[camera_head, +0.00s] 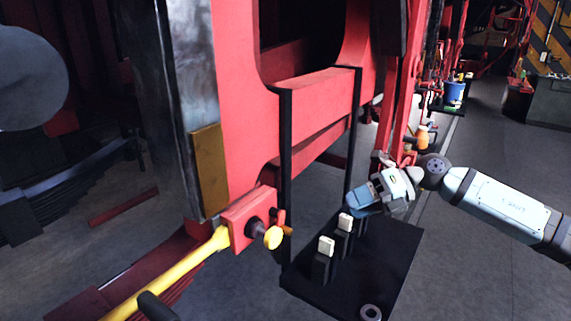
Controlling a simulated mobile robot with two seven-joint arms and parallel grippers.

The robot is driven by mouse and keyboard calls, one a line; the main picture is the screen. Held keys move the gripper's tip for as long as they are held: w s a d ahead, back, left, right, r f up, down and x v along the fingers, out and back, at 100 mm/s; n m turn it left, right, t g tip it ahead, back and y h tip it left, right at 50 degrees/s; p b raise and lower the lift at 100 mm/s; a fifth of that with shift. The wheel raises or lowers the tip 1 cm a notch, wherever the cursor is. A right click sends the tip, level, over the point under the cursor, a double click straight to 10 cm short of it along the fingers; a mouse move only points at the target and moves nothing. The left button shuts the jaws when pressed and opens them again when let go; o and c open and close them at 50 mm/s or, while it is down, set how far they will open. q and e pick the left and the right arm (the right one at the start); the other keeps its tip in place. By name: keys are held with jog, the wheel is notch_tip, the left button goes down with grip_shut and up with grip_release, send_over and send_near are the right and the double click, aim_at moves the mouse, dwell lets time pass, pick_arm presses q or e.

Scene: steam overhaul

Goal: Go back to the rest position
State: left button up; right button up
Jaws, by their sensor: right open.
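My right gripper (360,200) shows at the right of the middle, at the end of my pale arm that comes in from the right. It is open and I see nothing between its fingers. It hangs over the back part of a black plate or stand (385,255), close to the cream-topped black posts on it. I cannot tell whether it touches them. My left gripper does not show.
Cream-topped posts (325,258) and a metal ring (370,312) are on the black plate. A red frame (245,110) with black uprights rises behind. A yellow bar (165,277) runs low at left. A blue bucket (454,93) stands far back. Grey floor at right is clear.

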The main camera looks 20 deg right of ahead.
jog(key=s+a+f+m+t+y+p, duration=0.1)
jog(key=s+a+f+m+t+y, duration=0.25)
jog(key=a+f+m+t, duration=0.85)
jog(key=s+f+m+g+h, duration=0.2)
jog(key=s+f+m+h, duration=0.4)
jog(key=s+f+m, duration=0.4)
jog(key=s+d+f+m+g+h+p, duration=0.1)
jog(key=s+f+m+g+h, duration=0.1)
jog(key=s+f+m+h, duration=0.5)
notch_tip(320, 180, down, 8)
jog(key=s+m, duration=0.3)
jog(key=m, duration=0.3)
jog(key=shift+m, duration=0.4)
